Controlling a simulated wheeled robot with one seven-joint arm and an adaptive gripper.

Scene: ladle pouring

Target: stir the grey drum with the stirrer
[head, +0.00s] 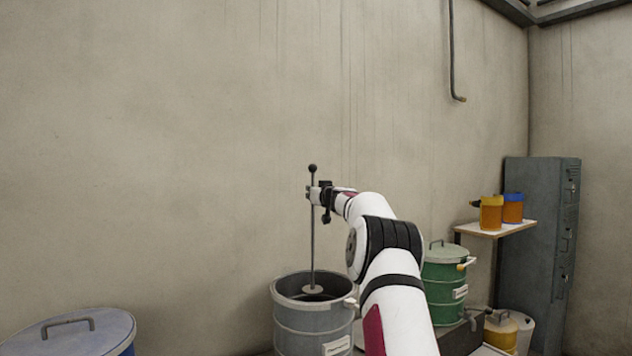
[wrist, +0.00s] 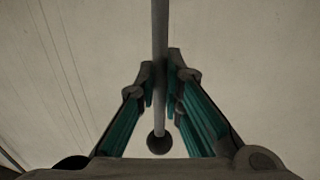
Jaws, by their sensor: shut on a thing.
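The stirrer (head: 313,240) is a thin upright rod with a dark ball on top and a pale disc low on it. My gripper (head: 318,196) is shut on the rod a little below the ball. In the wrist view the rod (wrist: 160,50) runs between the fingertips of my gripper (wrist: 160,82), with the dark ball showing below them. The grey drum (head: 313,318) is open and stands below the gripper. The disc is at the level of the drum's mouth, over the dark opening. The rod's lower end and the drum's inside are hidden.
A green lidded drum (head: 445,280) stands right of my arm. Orange containers (head: 491,214) sit on a small shelf (head: 515,229) beside a grey locker (head: 545,240). A yellow-topped can (head: 500,333) stands low at right.

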